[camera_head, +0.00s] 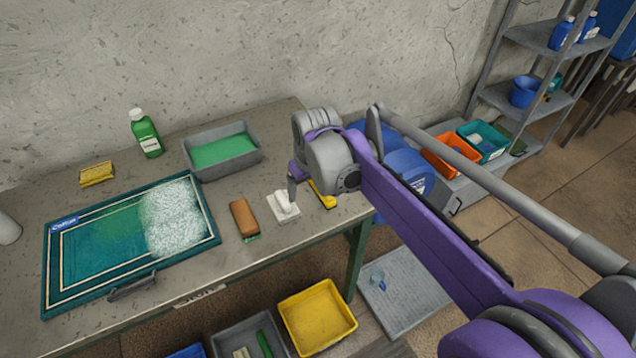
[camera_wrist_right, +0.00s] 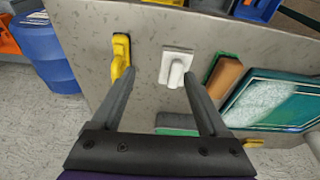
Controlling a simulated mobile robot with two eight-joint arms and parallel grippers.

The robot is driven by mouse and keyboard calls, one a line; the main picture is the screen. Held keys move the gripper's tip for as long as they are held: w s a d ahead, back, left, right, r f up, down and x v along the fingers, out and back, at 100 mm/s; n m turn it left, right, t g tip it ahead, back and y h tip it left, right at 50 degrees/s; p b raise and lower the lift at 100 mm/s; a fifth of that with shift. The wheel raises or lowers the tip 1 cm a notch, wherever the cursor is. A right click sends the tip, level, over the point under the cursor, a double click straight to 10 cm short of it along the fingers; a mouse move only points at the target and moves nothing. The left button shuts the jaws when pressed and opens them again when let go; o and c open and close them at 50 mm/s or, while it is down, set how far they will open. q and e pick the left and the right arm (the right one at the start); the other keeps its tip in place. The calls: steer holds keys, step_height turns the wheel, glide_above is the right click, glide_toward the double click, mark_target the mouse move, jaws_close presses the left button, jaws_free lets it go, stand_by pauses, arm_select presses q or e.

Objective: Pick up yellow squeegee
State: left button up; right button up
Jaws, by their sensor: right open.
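The yellow squeegee (camera_head: 325,197) lies on the workbench near its right end, partly hidden by my right gripper in the head view. In the right wrist view the squeegee (camera_wrist_right: 120,58) is at upper left, by the tip of the left finger. My right gripper (camera_wrist_right: 159,74) is open and empty, its fingers pointing toward the bench. In the head view my right gripper (camera_head: 292,190) is over the right end of the bench. I cannot tell whether the finger touches the squeegee. My left gripper is not in view.
A white-handled tool (camera_head: 284,206) lies beside the squeegee, between my fingertips in the wrist view. A brown brush (camera_head: 243,218), a grey tray with green liquid (camera_head: 222,166), a green bottle (camera_head: 146,135) and a foamy green rug (camera_head: 105,245) are left of it. Blue barrels (camera_head: 405,170) stand beyond the bench's right end.

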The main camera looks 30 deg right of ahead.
steer(key=shift+g, duration=0.7)
steer(key=w+d, duration=0.2)
steer(key=d, duration=0.1)
steer(key=w+d, duration=0.2)
steer(key=w, duration=0.1)
steer(key=w+d, duration=0.3)
steer(key=shift+w+d+f, duration=0.15)
steer(key=shift+d+f, duration=0.15)
steer(key=shift+f, duration=0.1)
steer(key=shift+w+d+f, duration=0.15)
steer(key=shift+d, duration=0.1)
steer(key=f, duration=0.7)
steer(key=w+f, duration=0.1)
steer(key=f, duration=0.2)
steer(key=shift+f, duration=0.35)
steer(key=shift+s, duration=0.1)
jaws_close()
